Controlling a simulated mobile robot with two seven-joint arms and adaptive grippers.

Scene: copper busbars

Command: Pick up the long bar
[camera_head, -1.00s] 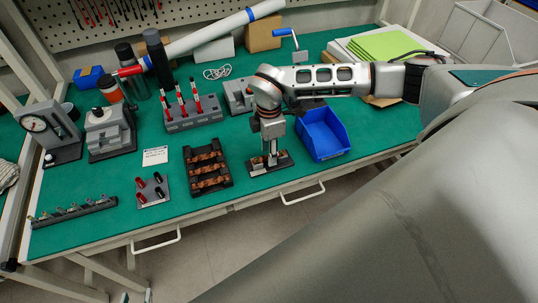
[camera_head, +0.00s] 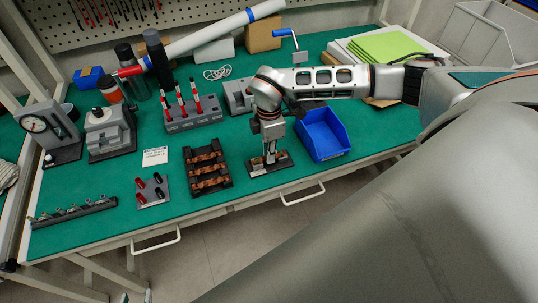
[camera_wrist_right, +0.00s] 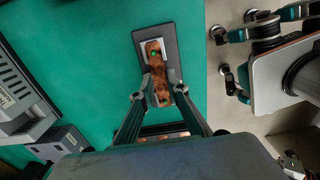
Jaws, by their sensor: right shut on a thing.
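A long copper bar (camera_wrist_right: 156,62) lies in a dark grey holder with a pale recess (camera_wrist_right: 171,40) in the right wrist view. The holder is also in the head view (camera_head: 285,163), near the bench's front edge. My right gripper (camera_head: 269,160) points down over it. Its fingers (camera_wrist_right: 158,97) are shut on the bar's near end in the wrist view. The bar looks still in or just over the recess; any gap beneath is not visible. The tips of my left gripper (camera_head: 136,297) show apart at the head view's bottom edge, empty.
A black rack (camera_head: 208,182) with several copper pieces stands just left of the holder. A blue bin (camera_head: 325,135) is close on the right. A block with red-handled tools (camera_head: 193,121) stands behind. Green mat between them is bare.

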